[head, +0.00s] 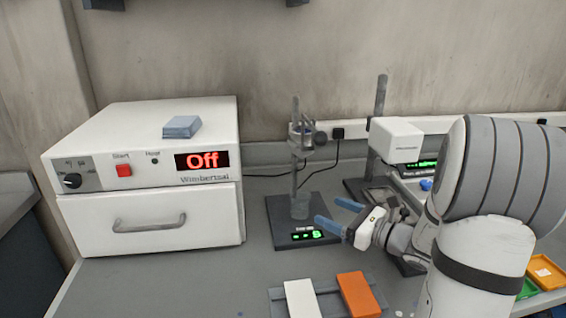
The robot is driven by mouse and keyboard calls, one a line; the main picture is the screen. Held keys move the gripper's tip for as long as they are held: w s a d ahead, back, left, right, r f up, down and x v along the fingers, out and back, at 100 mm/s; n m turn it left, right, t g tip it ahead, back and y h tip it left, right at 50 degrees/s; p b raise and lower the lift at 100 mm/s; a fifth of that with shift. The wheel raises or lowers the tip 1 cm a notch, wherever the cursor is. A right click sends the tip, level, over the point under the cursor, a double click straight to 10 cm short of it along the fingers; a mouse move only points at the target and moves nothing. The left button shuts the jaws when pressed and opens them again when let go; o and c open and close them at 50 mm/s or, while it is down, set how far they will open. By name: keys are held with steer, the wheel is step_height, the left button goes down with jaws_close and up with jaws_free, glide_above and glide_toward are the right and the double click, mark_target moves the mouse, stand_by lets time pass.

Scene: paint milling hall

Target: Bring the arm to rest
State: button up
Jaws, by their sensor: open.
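My gripper (333,215) shows in the head view with its two blue fingers apart and nothing between them. It points left, in front of the stand with the dark base, and hangs over the bench. My white and grey arm comes in from the right side and hides part of the bench and the equipment behind it.
A white oven (150,220) reading "Off" stands at left with a blue-grey block (182,127) on top. White (302,299) and orange (358,295) panels lie in front. A white-headed device (396,140) stands behind my arm.

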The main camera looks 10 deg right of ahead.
steer(key=s+a+r+n+g+p, duration=0.2)
steer(key=s+a+n+g+p, duration=0.1)
steer(key=s+a+n+g, duration=0.5)
steer(key=s+a+n+g+h+p, duration=0.1)
steer(key=s+n, duration=0.2)
steer(key=s+a+n+g+h+p, duration=0.1)
steer(key=s+a+n+g+h, duration=0.1)
steer(key=s+n, duration=0.2)
steer(key=s+a+n+g+h+p, duration=0.1)
steer(key=s+a+n+h, duration=0.1)
steer(key=s+n, duration=0.1)
steer(key=shift+s+n+g, duration=0.2)
steer(key=shift+n+g, duration=0.1)
steer(key=shift+n, duration=0.1)
steer(key=s+d+r+n+t+h+p, duration=0.2)
steer(key=s+d+r+n+h+p, duration=0.1)
steer(key=n+h, duration=0.4)
steer(key=shift+d+r+n, duration=0.6)
steer(key=shift+d+n, duration=0.3)
steer(key=shift+d, duration=0.35)
steer(key=shift+c, duration=0.2)
